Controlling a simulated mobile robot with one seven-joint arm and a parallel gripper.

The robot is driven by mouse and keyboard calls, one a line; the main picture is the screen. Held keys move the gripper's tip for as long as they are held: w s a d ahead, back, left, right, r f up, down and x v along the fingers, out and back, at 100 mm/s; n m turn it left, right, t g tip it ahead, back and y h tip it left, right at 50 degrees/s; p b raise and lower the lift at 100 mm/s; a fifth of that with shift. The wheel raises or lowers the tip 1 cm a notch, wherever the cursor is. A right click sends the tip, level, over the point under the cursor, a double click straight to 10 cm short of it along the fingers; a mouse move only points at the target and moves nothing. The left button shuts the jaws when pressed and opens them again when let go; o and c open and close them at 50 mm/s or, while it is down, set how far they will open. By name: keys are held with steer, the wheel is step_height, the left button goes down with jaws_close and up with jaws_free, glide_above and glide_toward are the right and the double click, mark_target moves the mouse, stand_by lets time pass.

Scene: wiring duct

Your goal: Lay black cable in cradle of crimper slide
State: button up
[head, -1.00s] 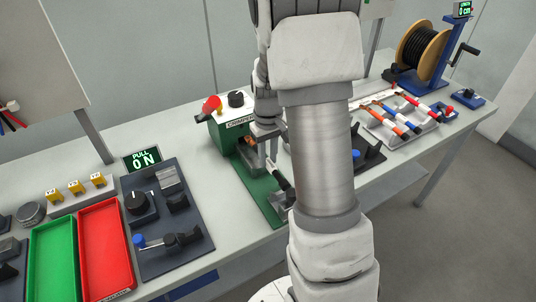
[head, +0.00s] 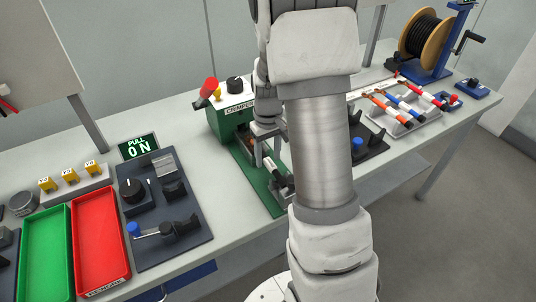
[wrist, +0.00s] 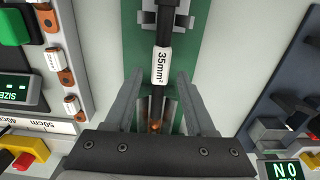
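The crimper (head: 232,117) is a green box with a white top and a red-tipped lever. Its green slide base (head: 271,204) reaches toward the table's front edge. The black cable (wrist: 164,30) lies lengthwise above the green base, with a white 35mm² label (wrist: 161,68) and a copper-coloured end. Its label end also shows in the head view (head: 271,165). My gripper (wrist: 160,82) is open over the slide, one finger on each side of the cable with visible gaps. Grey metal walls flank the cable's end; whether it rests fully in the cradle is unclear. My arm hides part of the slide.
A red tray (head: 101,250) and a green tray (head: 46,258) stand left, beside a dark fixture plate (head: 185,245) with a PULL display (head: 138,146). Bare table lies between plate and crimper.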

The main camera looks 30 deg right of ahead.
stand_by(0.3)
step_height(320, 180, up, 17)
steer(key=shift+r+p, duration=0.2)
steer(key=shift+p, duration=0.7)
steer(key=s+a+r+t, duration=0.2)
steer(key=s+a, duration=0.2)
steer(key=s, duration=0.2)
steer(key=s+a+r+t, duration=0.1)
steer(key=s+a+r, duration=0.1)
steer(key=s+a, duration=0.2)
steer(key=s+a+r+t, duration=0.2)
steer(key=s+a, duration=0.2)
steer(key=s, duration=0.4)
steer(key=shift+s+a+r+t, duration=0.25)
steer(key=shift+s+t, duration=0.05)
